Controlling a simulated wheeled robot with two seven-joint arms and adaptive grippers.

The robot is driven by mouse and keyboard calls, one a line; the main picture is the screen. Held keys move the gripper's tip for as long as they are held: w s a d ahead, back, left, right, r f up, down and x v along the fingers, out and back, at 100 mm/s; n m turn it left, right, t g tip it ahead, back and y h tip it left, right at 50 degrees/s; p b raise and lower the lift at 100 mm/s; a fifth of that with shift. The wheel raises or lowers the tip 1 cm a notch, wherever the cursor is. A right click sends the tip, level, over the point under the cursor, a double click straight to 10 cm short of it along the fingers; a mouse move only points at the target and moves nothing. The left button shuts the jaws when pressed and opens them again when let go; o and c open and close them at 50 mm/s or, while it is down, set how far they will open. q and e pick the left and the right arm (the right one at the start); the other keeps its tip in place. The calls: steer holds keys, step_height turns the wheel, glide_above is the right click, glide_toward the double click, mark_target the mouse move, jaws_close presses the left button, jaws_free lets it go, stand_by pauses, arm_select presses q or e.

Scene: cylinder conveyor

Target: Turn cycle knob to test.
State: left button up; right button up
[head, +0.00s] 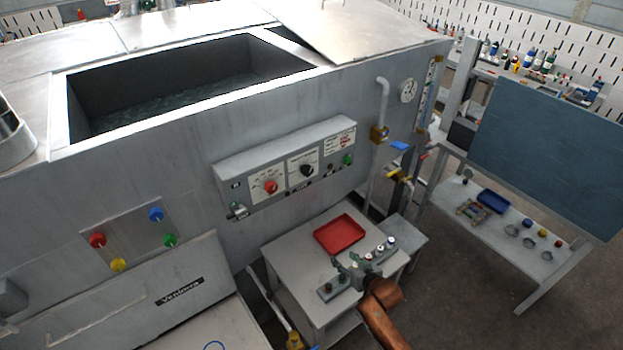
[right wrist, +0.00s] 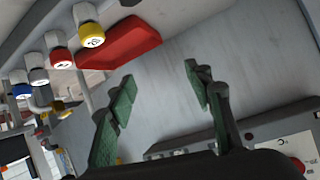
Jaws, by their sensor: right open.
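The grey control panel (head: 285,165) on the tank's front carries a red knob (head: 270,187) on a white plate at the left and a black knob (head: 306,170) on another white plate. Their lettering is too small to read, so I cannot tell which is the cycle knob or its setting. My right gripper (head: 352,266) is open and empty over the small table, below and right of the panel, apart from both knobs. In the right wrist view its green-padded fingers (right wrist: 160,92) are spread, and part of the panel (right wrist: 270,135) shows at the lower right.
A red tray (head: 340,235) and several colour-capped bottles (head: 380,250) are on the small table (head: 290,250). Pipes with valves (head: 380,135) stand right of the panel. A plate with coloured knobs (head: 130,235) is at the left. Open air lies between gripper and panel.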

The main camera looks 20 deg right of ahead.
steer(key=w+a+r+t+y+p, duration=0.1)
steer(key=w+r+t, duration=0.1)
steer(key=w+r, duration=0.45)
steer(key=w+a+r+t+y+p, duration=0.1)
steer(key=w+a+r, duration=0.15)
steer(key=r, duration=0.75)
steer(key=t+y, duration=0.2)
glide_toward(310, 172)
steer(key=w, duration=0.1)
steer(key=shift+n, duration=0.3)
steer(key=x, duration=0.2)
steer(key=p+x, duration=0.1)
steer(key=x, duration=0.4)
steer(key=shift+a+p, duration=0.3)
steer(key=shift+p, duration=0.05)
steer(key=shift+w+a, duration=0.2)
steer(key=shift+w, duration=0.35)
steer(key=shift+c, duration=0.4)
steer(key=c, duration=1.1)
